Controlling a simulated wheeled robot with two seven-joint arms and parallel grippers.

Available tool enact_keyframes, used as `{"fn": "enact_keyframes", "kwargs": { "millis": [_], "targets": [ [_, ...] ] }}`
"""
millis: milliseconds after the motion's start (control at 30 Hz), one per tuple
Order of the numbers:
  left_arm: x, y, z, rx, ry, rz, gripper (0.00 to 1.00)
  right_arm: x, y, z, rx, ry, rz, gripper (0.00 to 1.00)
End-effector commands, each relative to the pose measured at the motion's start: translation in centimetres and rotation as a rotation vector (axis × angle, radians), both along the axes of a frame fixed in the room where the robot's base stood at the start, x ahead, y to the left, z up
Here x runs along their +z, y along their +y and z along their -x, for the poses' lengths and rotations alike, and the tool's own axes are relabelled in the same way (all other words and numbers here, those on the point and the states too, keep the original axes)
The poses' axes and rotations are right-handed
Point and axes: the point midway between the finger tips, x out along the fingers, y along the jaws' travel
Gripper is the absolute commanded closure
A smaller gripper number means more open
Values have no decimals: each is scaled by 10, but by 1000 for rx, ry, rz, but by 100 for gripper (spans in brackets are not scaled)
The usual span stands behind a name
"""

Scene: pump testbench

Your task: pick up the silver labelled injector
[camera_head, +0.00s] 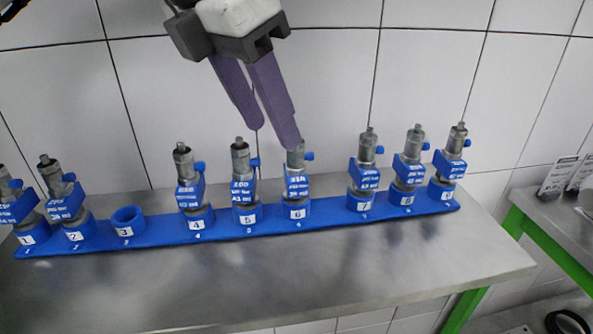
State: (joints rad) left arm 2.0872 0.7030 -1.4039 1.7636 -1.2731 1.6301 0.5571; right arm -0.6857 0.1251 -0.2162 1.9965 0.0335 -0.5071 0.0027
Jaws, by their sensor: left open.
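Several silver-grey injectors with blue, white-lettered labels stand upright in a long blue rack (255,227) with numbered sockets. One injector (297,185) stands in socket 6, one (243,187) in socket 5 and one (189,185) in socket 4. Which one counts as the silver labelled injector I cannot tell. My left gripper (275,138) comes down from the top, its two purple fingers parted and nothing held between them. Its right fingertip overlaps the top of the injector in socket 6 in the picture; whether they touch is unclear. My right gripper is out of view.
Socket 3 (128,221) is empty. Injectors also stand to the left (64,195) and right (364,175). The steel table (330,280) is bare in front of the rack. A tiled wall rises behind. Another green-legged table (555,220) stands at the right.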

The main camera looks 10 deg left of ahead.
Motion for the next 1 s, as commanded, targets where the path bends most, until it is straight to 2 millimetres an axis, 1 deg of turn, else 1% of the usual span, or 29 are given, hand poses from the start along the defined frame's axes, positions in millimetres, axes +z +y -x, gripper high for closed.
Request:
{"fn": "enact_keyframes", "kwargs": {
  "millis": [100, 267, 333, 400, 600, 733, 900, 933, 1000],
  "targets": [
    [1, -8, -11, 0, 0, -1, 56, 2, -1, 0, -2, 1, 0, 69],
    [0, -13, -19, 0, 0, 0, 56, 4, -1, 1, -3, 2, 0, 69],
    [1, -18, -26, -1, 1, -1, 56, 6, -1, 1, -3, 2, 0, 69],
    [-15, -19, -29, -1, 3, -3, 56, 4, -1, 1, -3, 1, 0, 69],
    [-41, -25, -38, 0, 2, -1, 56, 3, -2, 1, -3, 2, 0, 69],
    [-47, -27, -40, 0, 1, 1, 56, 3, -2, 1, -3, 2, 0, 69],
    [-47, -27, -40, 0, 1, 1, 56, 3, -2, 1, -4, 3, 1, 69],
    [-47, -27, -40, 0, 1, 1, 57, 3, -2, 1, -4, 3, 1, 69],
    [-47, -27, -40, 0, 1, 1, 69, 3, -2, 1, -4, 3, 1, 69]
  ]
}}
